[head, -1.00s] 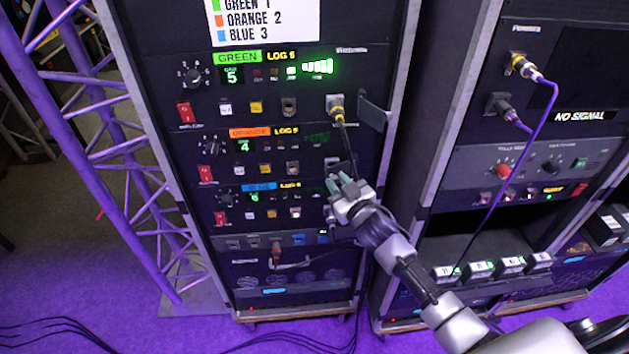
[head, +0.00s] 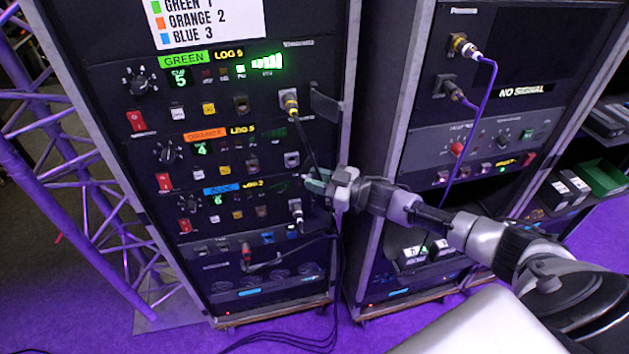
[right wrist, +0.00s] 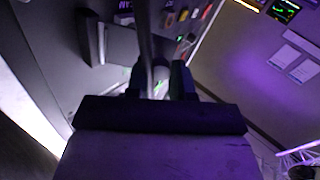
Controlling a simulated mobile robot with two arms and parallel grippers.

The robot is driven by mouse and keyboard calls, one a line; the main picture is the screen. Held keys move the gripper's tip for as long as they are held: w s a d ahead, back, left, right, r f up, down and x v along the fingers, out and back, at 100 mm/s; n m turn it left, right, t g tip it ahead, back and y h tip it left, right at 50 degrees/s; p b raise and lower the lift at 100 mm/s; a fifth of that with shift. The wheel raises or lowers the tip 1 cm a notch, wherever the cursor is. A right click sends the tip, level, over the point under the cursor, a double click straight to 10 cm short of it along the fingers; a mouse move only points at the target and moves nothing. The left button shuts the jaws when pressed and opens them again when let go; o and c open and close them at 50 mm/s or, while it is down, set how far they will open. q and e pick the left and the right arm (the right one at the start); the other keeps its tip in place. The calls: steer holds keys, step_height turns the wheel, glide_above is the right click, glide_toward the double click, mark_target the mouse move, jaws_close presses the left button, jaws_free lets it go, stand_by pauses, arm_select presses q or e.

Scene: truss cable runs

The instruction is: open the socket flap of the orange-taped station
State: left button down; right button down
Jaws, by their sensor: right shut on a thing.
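The orange-taped station (head: 205,134) is the middle row of the left rack, between the green and blue rows. Its socket (head: 291,159) shows uncovered at the row's right end. My right gripper (head: 315,182) is at the rack's right side, just right of and below that socket. My left gripper is not in view.
A black cable runs from the plug (head: 290,101) in the green row down close past my right gripper. The green row's flap (head: 325,103) stands open. Another rack with a purple cable (head: 482,100) stands to the right.

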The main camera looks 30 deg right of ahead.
stand_by(0.3)
steer(key=c, duration=1)
jaws_free()
steer(key=shift+o, duration=0.2)
steer(key=b+v, duration=0.3)
steer(key=v, duration=0.7)
steer(key=shift+s+d, duration=0.2)
steer(key=shift+d, duration=0.05)
steer(key=shift+c, duration=0.5)
